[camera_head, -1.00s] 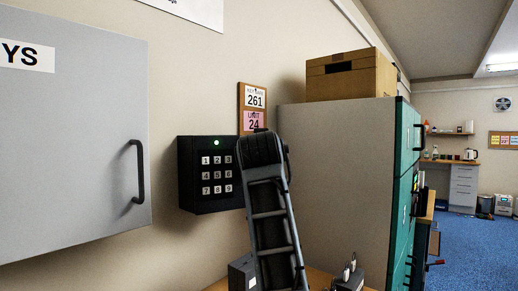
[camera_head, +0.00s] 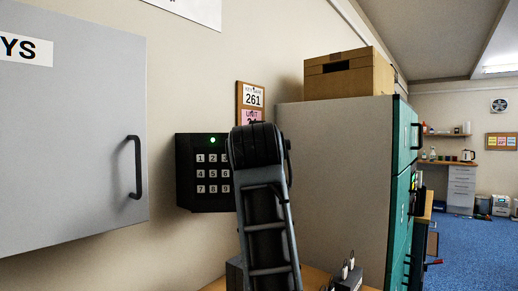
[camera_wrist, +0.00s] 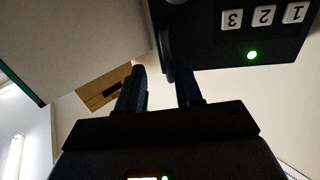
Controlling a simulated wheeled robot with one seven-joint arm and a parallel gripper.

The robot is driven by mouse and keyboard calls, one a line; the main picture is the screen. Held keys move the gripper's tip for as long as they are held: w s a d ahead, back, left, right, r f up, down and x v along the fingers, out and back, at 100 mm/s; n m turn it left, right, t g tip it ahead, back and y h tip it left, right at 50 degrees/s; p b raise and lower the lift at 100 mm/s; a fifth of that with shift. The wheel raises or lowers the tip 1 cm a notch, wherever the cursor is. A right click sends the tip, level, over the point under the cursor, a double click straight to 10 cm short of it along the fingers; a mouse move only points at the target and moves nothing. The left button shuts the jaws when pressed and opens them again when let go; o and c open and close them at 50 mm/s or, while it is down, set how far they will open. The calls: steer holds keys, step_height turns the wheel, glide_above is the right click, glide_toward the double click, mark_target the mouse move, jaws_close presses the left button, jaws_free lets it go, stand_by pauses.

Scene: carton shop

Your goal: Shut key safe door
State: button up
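The black key safe (camera_head: 184,172) hangs on the wall with a numbered keypad and a lit green light. Its right side is hidden behind my arm in the head view, and I cannot tell whether its door is ajar. In the wrist view the key safe (camera_wrist: 205,45) shows upside down at the top. A dark curved handle-like piece (camera_wrist: 166,45) stands at its edge. My gripper (camera_wrist: 161,72) has its two fingers apart, with the end of that piece near the gap between the tips. I cannot tell whether they touch it. The head view hides the gripper behind my arm.
A grey cabinet door (camera_head: 75,120) with a black handle (camera_head: 136,168) is at the left. A notice board (camera_head: 250,95) hangs above the key safe. A tall cabinet (camera_head: 335,170) with a cardboard box (camera_head: 345,80) on top stands to the right. Blue floor is open at far right.

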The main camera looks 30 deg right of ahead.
steer(key=shift+s+a+f, duration=0.2)
steer(key=shift+s+a, duration=0.1)
steer(key=shift+s, duration=0.3)
steer(key=shift+s+a, duration=0.3)
steer(key=shift+s, duration=0.35)
steer(key=shift+o, duration=0.3)
steer(key=shift+s+a, duration=0.25)
steer(key=shift+s, duration=1)
steer(key=shift+s+a+r, duration=0.1)
steer(key=shift+s, duration=0.55)
steer(key=shift+c, duration=0.3)
steer(key=shift+p+v, duration=0.5)
steer(key=shift+v, duration=1.45)
